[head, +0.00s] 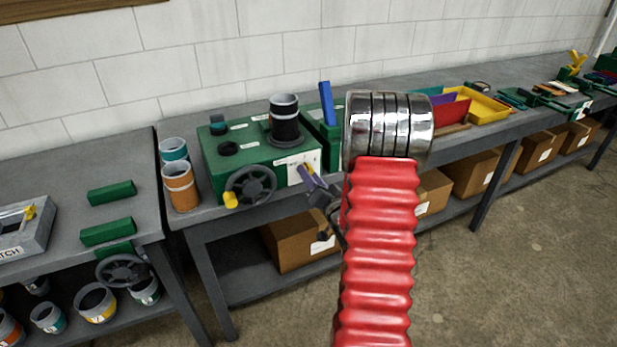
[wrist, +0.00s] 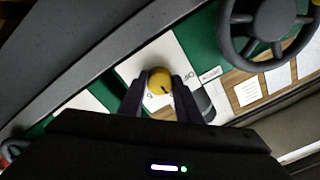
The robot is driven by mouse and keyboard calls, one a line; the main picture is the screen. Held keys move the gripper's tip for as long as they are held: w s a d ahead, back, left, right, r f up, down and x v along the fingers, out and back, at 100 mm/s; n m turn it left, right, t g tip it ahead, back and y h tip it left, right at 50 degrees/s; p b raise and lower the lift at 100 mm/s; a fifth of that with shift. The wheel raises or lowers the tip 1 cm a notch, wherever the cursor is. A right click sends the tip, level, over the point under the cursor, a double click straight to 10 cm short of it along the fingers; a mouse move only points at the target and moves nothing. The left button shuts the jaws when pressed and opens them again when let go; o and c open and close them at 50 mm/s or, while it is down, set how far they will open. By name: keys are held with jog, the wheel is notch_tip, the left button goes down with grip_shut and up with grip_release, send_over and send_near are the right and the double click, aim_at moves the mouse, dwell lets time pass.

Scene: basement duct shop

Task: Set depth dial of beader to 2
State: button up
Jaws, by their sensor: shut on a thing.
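The beader (head: 255,155) is a green box-shaped machine on the bench, with a dark handwheel (head: 250,186) and a white plate (head: 297,168) on its front. In the wrist view, the yellow round depth dial (wrist: 160,80) stands on the white plate (wrist: 133,68) and carries a short black pointer mark. My gripper (wrist: 160,84) is shut on the dial, one dark finger on each side. It also shows in the head view (head: 312,178) at the plate. The dial is hidden there. Some print shows around the dial, but the number under the pointer is not readable.
The handwheel (wrist: 265,22) is close to the right of my gripper in the wrist view. Orange (head: 181,188) and teal (head: 174,150) cans stand left of the beader. A green machine with a blue lever (head: 326,104) stands right of it. A cardboard box (head: 290,244) is below.

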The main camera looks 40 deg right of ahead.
jog(key=shift+w+m, duration=0.1)
jog(key=shift+m, duration=0.3)
jog(key=o, duration=1.1)
jog(key=shift+c, duration=0.2)
jog(key=v, duration=1.4)
jog(key=shift+w+f, duration=0.1)
jog(key=shift+f, duration=0.05)
